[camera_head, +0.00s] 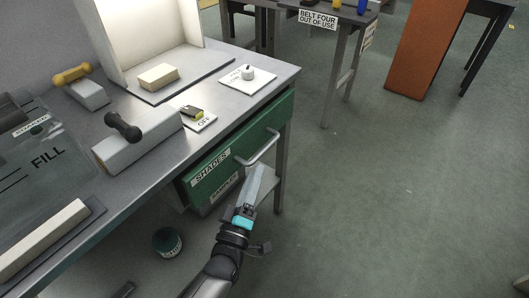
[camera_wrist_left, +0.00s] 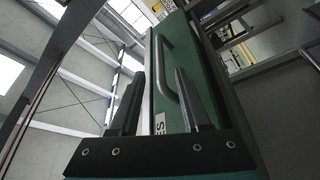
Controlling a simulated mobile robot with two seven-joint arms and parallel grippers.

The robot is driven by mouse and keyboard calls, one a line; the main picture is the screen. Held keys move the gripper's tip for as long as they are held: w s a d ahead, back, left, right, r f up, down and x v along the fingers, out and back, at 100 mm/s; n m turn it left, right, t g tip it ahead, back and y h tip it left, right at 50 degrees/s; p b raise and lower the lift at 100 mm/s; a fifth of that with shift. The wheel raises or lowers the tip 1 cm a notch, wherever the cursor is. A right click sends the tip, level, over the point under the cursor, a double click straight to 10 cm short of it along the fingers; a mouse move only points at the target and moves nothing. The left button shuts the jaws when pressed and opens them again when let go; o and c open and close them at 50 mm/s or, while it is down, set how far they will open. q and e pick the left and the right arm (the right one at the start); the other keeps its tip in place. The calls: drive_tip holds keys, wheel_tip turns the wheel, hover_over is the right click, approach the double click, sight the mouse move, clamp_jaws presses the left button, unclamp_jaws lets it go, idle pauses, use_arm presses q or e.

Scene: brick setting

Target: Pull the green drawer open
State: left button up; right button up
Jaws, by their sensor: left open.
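The green drawer (camera_head: 235,155) is set under the right end of the grey workbench, with labels on its front, one reading SHADES. It looks shut, or nearly so. Its metal bar handle (camera_head: 259,149) stands out from the front. My left gripper (camera_head: 251,180) is just below and in front of the handle, pointing toward it. In the left wrist view the handle (camera_wrist_left: 168,68) shows ahead of and between the two open fingers (camera_wrist_left: 158,100), and the green front (camera_wrist_left: 195,70) lies behind it. My right gripper is not in view.
The floor (camera_head: 400,190) to the right is clear.

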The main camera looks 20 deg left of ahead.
sight(263, 148)
use_arm(q)
drive_tip(key=b+x, duration=0.2)
drive_tip(key=x, duration=0.5)
drive_tip(key=shift+w+f, duration=0.1)
drive_tip(key=shift+w+r, duration=0.2)
drive_tip(key=shift+w, duration=0.4)
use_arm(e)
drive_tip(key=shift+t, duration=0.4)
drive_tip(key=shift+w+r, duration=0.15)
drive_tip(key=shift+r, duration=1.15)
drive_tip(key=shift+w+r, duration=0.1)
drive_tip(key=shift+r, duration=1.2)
use_arm(q)
clamp_jaws()
